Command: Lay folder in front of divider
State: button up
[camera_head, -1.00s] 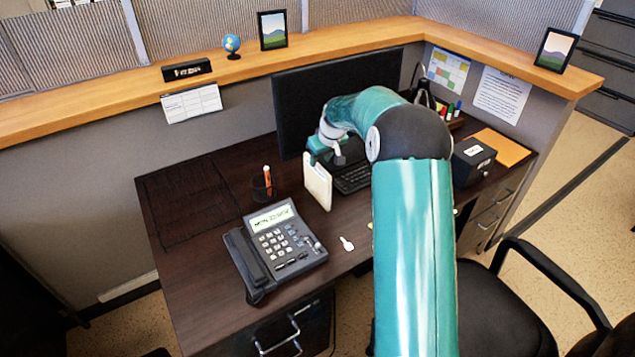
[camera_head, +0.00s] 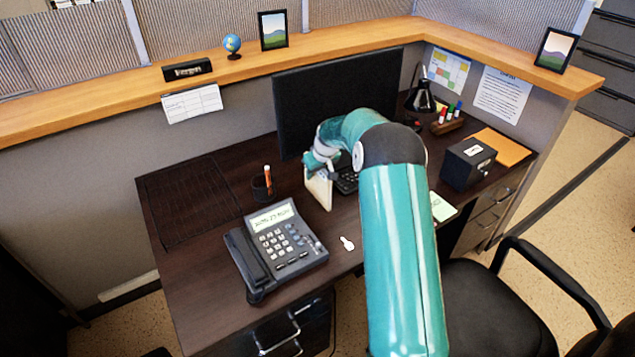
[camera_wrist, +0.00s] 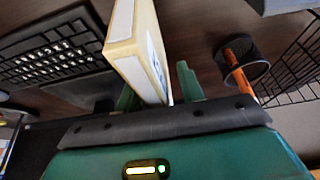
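The folder (camera_head: 319,190) is a thin cream piece with a pale edge, standing on edge and slightly tilted over the desk, left of the keyboard. My gripper (camera_head: 317,168) is at its top. In the wrist view, the folder (camera_wrist: 140,45) runs between the two green fingers of my gripper (camera_wrist: 157,88), which appear shut on it. Whether its lower edge touches the desk is unclear. A dark wire-mesh piece (camera_head: 188,203) lies at the left of the desk and also shows in the wrist view (camera_wrist: 298,62); I cannot tell whether it is the divider.
A pen cup (camera_head: 262,187) stands between the folder and the mesh. A desk phone (camera_head: 275,248) and a white tag (camera_head: 347,243) are nearer the front. The monitor (camera_head: 335,95) stands behind, the keyboard (camera_wrist: 55,50) beside the folder. A black box (camera_head: 468,163) is right.

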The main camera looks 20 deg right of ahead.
jog(key=shift+f, duration=0.25)
dwell(0.4)
grip_shut()
